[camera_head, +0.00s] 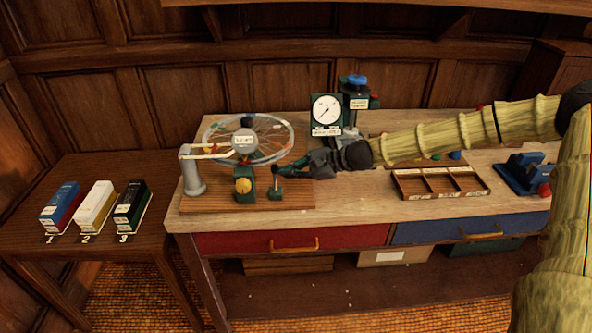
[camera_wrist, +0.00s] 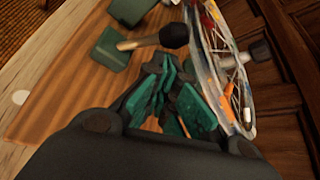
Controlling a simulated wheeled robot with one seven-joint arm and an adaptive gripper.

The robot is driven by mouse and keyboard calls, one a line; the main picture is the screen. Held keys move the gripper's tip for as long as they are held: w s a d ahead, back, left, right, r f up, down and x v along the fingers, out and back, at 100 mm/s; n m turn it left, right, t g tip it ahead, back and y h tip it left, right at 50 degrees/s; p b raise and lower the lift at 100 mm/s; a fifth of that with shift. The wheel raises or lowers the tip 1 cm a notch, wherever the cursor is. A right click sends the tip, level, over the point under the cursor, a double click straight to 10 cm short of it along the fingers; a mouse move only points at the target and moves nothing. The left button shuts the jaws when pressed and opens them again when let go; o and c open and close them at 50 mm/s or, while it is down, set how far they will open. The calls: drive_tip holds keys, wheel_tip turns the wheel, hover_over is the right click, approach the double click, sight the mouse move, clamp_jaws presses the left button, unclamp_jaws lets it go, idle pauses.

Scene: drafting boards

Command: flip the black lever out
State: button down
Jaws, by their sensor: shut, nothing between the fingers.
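The black lever (camera_head: 276,174) is a short stem with a black knob, standing on a small green base (camera_head: 275,194) at the front of a wooden board. In the wrist view its black knob (camera_wrist: 174,36) and pale stem show just beyond my fingertips. My gripper (camera_head: 287,174) reaches in from the right, low over the board, with its tips close beside the knob. In the wrist view my gripper (camera_wrist: 170,70) has its green-padded fingers together, with nothing seen between them. I cannot tell whether the tips touch the knob.
A spoked wheel (camera_head: 282,128) on a grey stand (camera_head: 194,178) rises behind the lever. A green block with a yellow knob (camera_head: 243,186) stands left of it. A dial gauge (camera_head: 325,110) is behind my gripper. A divided tray (camera_head: 440,196) lies right. The bench front is clear.

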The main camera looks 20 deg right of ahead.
drive_tip(key=shift+w+a+f, duration=0.25)
drive_tip(key=shift+w+a, duration=0.05)
drive_tip(key=shift+a, duration=0.15)
drive_tip(key=shift+f, duration=0.1)
drive_tip(key=shift+a+b, duration=0.1)
drive_tip(key=shift+b, duration=0.65)
drive_tip(key=shift+s+r, duration=0.15)
drive_tip(key=shift+r, duration=0.05)
drive_tip(key=shift+b, duration=0.3)
